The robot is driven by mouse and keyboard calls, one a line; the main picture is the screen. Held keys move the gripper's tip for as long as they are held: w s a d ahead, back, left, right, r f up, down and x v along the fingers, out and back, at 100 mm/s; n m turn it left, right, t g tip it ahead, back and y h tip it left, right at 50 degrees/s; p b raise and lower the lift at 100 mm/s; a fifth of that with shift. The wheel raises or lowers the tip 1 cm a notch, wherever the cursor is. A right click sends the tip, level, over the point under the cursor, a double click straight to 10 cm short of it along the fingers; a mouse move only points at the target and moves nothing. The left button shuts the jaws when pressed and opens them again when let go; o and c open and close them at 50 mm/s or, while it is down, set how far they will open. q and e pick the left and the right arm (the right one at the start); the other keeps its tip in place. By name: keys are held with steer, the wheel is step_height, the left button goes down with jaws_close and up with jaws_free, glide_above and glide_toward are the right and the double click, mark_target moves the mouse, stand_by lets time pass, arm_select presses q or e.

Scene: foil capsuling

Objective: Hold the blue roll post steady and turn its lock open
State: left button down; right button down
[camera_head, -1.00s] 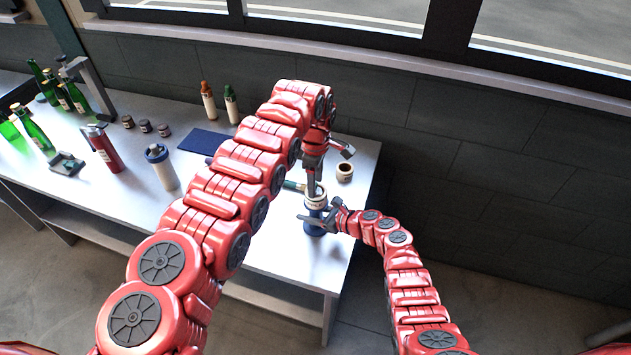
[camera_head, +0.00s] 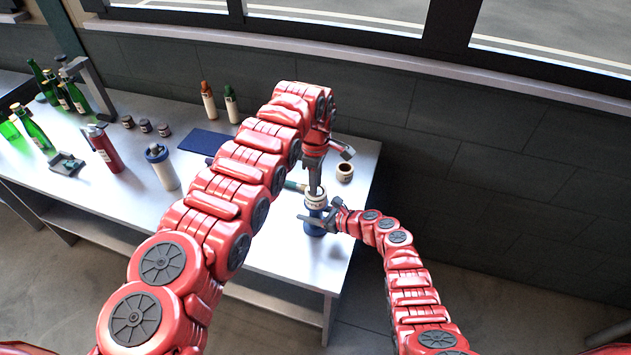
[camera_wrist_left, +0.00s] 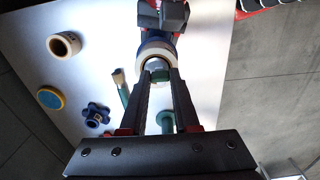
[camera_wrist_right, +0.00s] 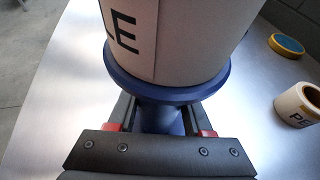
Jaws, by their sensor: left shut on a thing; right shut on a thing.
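The blue roll post (camera_head: 313,229) stands near the table's right end, with a white lettered roll (camera_head: 315,200) on it. In the right wrist view its blue flange (camera_wrist_right: 165,92) lies under the roll (camera_wrist_right: 185,35). My right gripper (camera_head: 327,221) is shut on the blue stem (camera_wrist_right: 160,120) below the flange. My left gripper (camera_head: 315,190) reaches down from above to the top of the post. In the left wrist view its fingertips (camera_wrist_left: 158,72) are shut on the small lock at the post's top, inside the roll's ring (camera_wrist_left: 156,50). The fingers mostly hide the lock.
A second roll (camera_head: 345,172) stands behind the post. A yellow-and-blue disc (camera_wrist_left: 50,98) and a blue star-shaped knob (camera_wrist_left: 96,115) lie nearby. A dark blue mat (camera_head: 203,142), a white bottle (camera_head: 161,167) and a red bottle (camera_head: 103,148) are farther left.

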arm_select(q)
steer(key=m, duration=0.9)
steer(key=shift+w+m, duration=0.1)
steer(key=shift+m, duration=0.2)
steer(key=m, duration=0.4)
steer(key=shift+m, duration=2)
steer(key=c, duration=0.6)
jaws_free()
steer(key=shift+c, duration=0.2)
steer(key=shift+r, duration=0.1)
